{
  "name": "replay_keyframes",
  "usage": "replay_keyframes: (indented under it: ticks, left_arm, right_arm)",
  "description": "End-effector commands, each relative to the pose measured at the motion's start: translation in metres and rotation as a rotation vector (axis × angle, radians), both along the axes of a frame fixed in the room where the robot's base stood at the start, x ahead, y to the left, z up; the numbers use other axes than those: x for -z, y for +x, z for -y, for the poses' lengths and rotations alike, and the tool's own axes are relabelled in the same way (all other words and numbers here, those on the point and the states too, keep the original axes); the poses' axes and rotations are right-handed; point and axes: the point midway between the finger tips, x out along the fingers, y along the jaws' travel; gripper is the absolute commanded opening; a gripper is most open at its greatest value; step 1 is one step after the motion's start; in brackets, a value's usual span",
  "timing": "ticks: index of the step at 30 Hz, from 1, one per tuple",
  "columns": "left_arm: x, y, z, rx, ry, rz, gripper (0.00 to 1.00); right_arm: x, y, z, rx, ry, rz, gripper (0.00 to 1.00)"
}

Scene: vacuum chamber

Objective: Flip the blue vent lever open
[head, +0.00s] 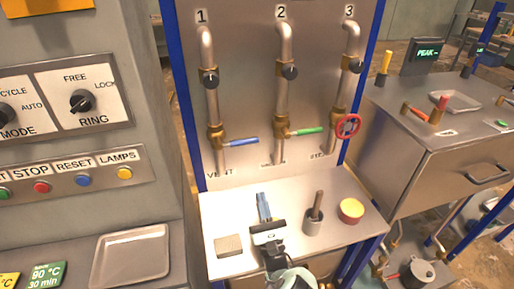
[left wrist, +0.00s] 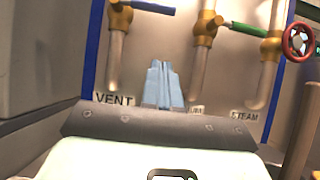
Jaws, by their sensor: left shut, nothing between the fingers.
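The blue vent lever (head: 240,142) sits on the brass valve (head: 216,135) of pipe 1, above the VENT label. It points right, roughly crosswise to the upright pipe. In the left wrist view the blue lever (left wrist: 153,7) shows at the top edge. My left gripper (head: 263,198) is shut and empty, over the steel shelf, below and a little right of the lever and apart from it. Its blue-grey fingers (left wrist: 163,70) point up toward the panel in the left wrist view. My right gripper is not in view.
A green lever (head: 306,131) and a red handwheel (head: 348,126) are on pipes 2 and 3, right of the blue lever. The shelf holds a sponge-like block (head: 229,245), a grey holder with a rod (head: 314,220) and a yellow-topped tin (head: 351,210). A control cabinet (head: 130,195) stands left.

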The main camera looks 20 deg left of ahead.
Motion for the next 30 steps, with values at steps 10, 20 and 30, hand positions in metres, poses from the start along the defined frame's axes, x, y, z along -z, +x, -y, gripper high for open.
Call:
replay_keyframes:
  ticks: [10,20,30]
  left_arm:
    - [0.0,0.0,0.0,0.0,0.0,0.0,0.0]
    - [-0.025,0.027,-0.021,-0.003,-0.001,0.004,0.0]
    - [-0.069,0.069,-0.052,0.0,-0.001,0.005,0.0]
  right_arm:
    - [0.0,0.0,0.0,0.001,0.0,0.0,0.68]
    - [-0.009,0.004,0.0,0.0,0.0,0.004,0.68]
    - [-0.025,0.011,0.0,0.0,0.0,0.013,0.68]
